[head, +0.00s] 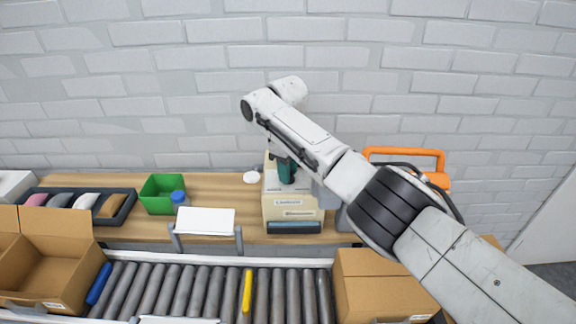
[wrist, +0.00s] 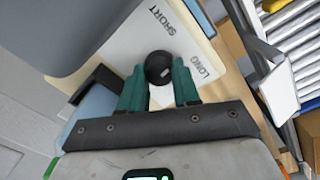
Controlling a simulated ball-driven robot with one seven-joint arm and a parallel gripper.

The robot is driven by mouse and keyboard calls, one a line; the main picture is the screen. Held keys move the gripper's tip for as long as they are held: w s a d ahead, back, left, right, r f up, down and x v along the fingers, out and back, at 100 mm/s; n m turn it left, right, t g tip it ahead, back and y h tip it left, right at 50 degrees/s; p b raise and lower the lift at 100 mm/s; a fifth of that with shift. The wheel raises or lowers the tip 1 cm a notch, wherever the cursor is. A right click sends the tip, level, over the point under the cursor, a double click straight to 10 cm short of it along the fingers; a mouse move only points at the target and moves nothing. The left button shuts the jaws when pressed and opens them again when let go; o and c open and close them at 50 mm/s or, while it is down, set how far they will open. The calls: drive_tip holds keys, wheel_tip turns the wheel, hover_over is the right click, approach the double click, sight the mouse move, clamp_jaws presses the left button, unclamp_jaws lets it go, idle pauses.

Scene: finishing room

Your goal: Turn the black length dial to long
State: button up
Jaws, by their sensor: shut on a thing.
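The black length dial (wrist: 157,62) sits on the pale top face of a beige machine (head: 306,214). In the head view, my gripper (head: 287,171) is over the machine's top and the dial is hidden.
An orange handle (head: 405,152) is at the right. A roller conveyor (head: 205,290) with cardboard boxes (head: 385,285) runs in front.

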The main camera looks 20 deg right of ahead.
drive_tip(key=m, duration=0.5)
drive_tip(key=shift+a+m, duration=0.1)
drive_tip(key=shift+m, duration=0.2)
drive_tip(key=shift+w+r+m+b, duration=0.1)
drive_tip(key=shift+m+b, duration=0.7)
drive_tip(key=shift+m, duration=1.4)
drive_tip(key=o, duration=1.1)
drive_tip(key=shift+c, duration=0.2)
wheel_tip(320, 180, up, 11)
drive_tip(key=b, duration=0.1)
drive_tip(key=shift+a, duration=0.15)
